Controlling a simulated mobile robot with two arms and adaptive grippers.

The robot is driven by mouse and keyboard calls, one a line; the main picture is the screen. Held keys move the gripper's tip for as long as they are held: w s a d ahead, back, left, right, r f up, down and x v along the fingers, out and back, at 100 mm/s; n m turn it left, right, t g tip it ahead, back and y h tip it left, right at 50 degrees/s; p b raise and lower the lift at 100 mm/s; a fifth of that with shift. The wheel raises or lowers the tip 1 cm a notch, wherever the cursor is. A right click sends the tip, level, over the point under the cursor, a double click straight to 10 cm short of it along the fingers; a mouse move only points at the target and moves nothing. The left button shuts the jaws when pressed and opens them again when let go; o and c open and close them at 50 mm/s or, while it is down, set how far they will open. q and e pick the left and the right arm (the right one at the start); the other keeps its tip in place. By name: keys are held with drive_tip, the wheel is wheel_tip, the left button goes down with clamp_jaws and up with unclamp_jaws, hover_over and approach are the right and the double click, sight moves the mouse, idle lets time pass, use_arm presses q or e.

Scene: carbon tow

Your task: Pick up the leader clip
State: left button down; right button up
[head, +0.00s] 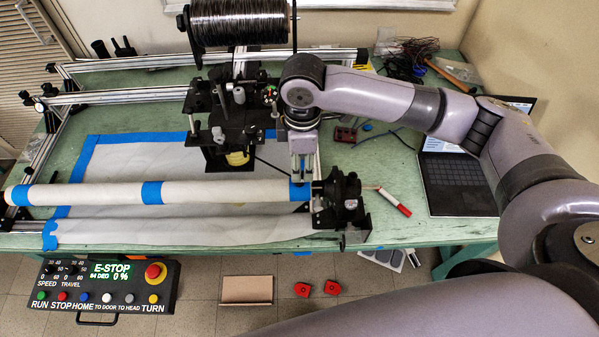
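My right gripper (302,178) reaches down from the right arm, with its fingers just above or at the blue tape at the right end of the white wrapped roller (100,194). A thin dark strand (272,166) runs from the black carriage (232,127) towards the fingertips. I cannot make out the leader clip; it may be hidden at the fingers. Whether the fingers are shut on anything is too small to tell. My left gripper is not in view.
A black end bracket (340,203) stands right beside the gripper. A spool of dark tow (238,22) is above the carriage. A red-and-white marker (394,202), a laptop (455,180) and tools lie to the right. A control panel (105,285) reads E-STOP at the lower left.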

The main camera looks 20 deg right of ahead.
drive_tip(key=f+p, duration=0.1)
drive_tip(key=f, duration=0.3)
drive_tip(key=shift+a+f, duration=0.1)
drive_tip(key=shift+a, duration=0.1)
drive_tip(key=shift+c, duration=0.3)
drive_tip(key=c, duration=0.8)
